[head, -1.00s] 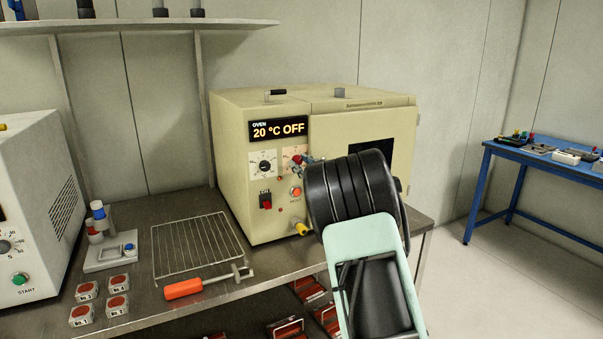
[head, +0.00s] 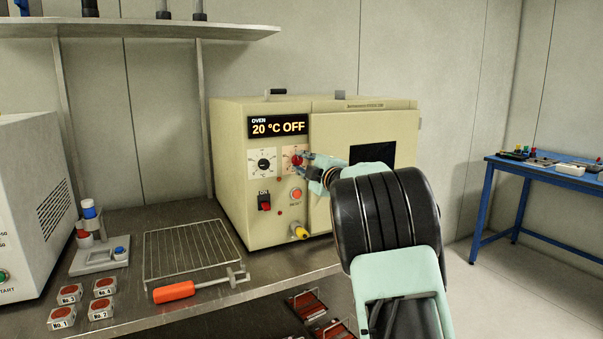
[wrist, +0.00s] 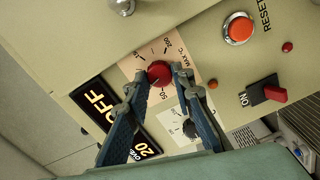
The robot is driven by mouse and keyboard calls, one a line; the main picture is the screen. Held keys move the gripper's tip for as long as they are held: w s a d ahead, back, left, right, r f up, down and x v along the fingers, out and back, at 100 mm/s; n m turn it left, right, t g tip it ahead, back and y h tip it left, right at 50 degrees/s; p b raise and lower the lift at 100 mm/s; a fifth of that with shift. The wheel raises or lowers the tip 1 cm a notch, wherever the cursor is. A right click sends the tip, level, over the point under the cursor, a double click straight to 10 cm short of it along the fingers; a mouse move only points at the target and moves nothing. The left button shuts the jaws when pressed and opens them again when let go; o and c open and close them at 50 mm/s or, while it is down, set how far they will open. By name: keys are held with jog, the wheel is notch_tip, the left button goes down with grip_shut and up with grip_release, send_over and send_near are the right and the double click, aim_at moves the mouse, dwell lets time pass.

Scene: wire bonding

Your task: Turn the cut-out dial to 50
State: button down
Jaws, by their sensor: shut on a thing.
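The cut-out dial (head: 297,160) is a red knob on a pale scale plate marked MAX °C, on the front of the cream oven (head: 235,190). In the wrist view the red knob (wrist: 159,72) sits between the two blue-grey fingertips of my gripper (wrist: 160,80). My gripper is shut on the knob. Part of the scale shows around it, with 50 readable near the lower side. I cannot tell exactly where the knob's pointer stands. In the head view my gripper (head: 303,163) reaches the dial from the right. The oven display (head: 279,126) reads 20 °C OFF.
A black dial (head: 263,163) is left of the red one. Below are a red ON switch (head: 264,201), an orange RESET button (head: 296,194) and a yellow-tipped fitting (head: 300,232). A wire rack (head: 188,250) and orange-handled tool (head: 174,292) lie on the bench in front.

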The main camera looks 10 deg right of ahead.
jog(key=n+b, duration=0.4)
jog(key=n, duration=0.1)
jog(key=shift+f+n, duration=0.2)
jog(key=shift+n, duration=0.1)
jog(key=shift+r+n+b, duration=0.15)
jog(key=shift+n+b, duration=1.35)
jog(key=shift+n, duration=0.6)
jog(key=c, duration=1.9)
grip_release()
jog(key=shift+c, duration=0.2)
jog(key=v, duration=1.2)
